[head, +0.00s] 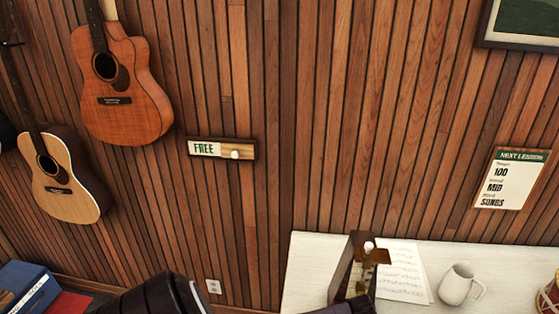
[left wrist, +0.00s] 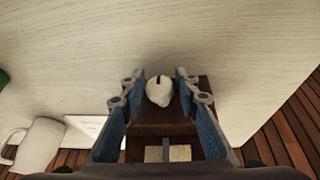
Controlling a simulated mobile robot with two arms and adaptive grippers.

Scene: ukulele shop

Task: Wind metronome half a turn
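In the left wrist view the white knob (left wrist: 159,91) has a dark slot and sits against the brown wooden case (left wrist: 165,117). My left gripper (left wrist: 160,79) is open, with one blue-padded finger on each side of the knob. A small gap shows between each finger and the knob. In the head view only dark parts of my arm show at the bottom edge. My right gripper is in neither view.
A sheet of music (head: 403,270) and a white mug (head: 457,285) stand right of the metronome on the white table (head: 311,262). The slatted wall rises behind, with guitars (head: 122,90) and a FREE sign (head: 221,149).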

